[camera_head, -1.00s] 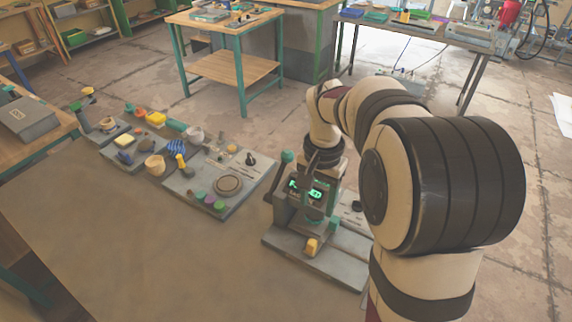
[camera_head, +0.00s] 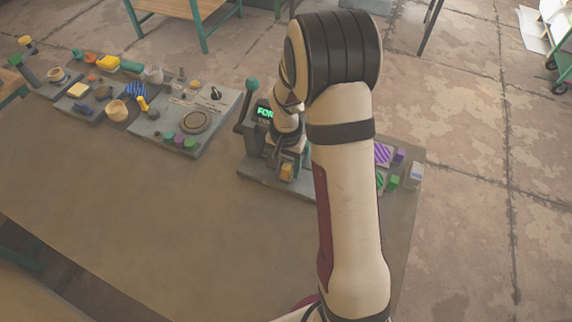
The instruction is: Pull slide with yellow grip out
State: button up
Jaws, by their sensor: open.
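The plate press (camera_head: 254,143) stands at the right part of the table on a grey base, with a green-lit display and a lever with a teal knob (camera_head: 252,84). The slide's yellow grip (camera_head: 286,173) shows low on the front of the press, and the slide itself is mostly hidden. My gripper (camera_head: 284,158) points down at the front of the press, just above and behind the yellow grip in the picture. It is open. My wrist and the dark press parts overlap, so I cannot tell whether its fingers touch the grip.
Left of the press is a grey panel (camera_head: 160,128) with a round dial (camera_head: 195,122) and coloured buttons. Right of my arm are purple and green blocks (camera_head: 393,182). The front of the table (camera_head: 170,220) is clear.

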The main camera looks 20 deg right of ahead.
grip_shut()
dwell(1.4)
